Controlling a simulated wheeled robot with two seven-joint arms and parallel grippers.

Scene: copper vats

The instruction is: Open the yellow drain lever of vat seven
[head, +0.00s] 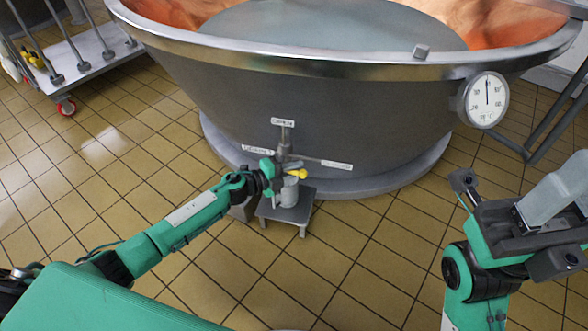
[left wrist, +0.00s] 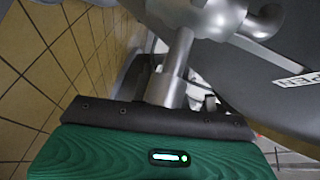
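The yellow lever end (head: 298,173) shows at the drain valve, low on the front of the large metal vat (head: 330,115). My left gripper (head: 275,177) is at the valve, just left of the yellow end, and covers part of the fitting. Its fingers are too small and hidden to tell whether they are open or shut, or touch the lever. In the left wrist view, a grey metal pipe (left wrist: 177,65) rises behind the green and black gripper body, and the yellow lever does not show. My right gripper (head: 510,225) is far from the valve, at right; its fingers are unclear.
A small metal stand (head: 290,208) is under the valve. White labels (head: 283,122) surround the valve. A round dial gauge (head: 487,100) hangs on the vat's right side. A wheeled cart (head: 85,55) stands at the upper left. The tiled floor (head: 330,260) in front is clear.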

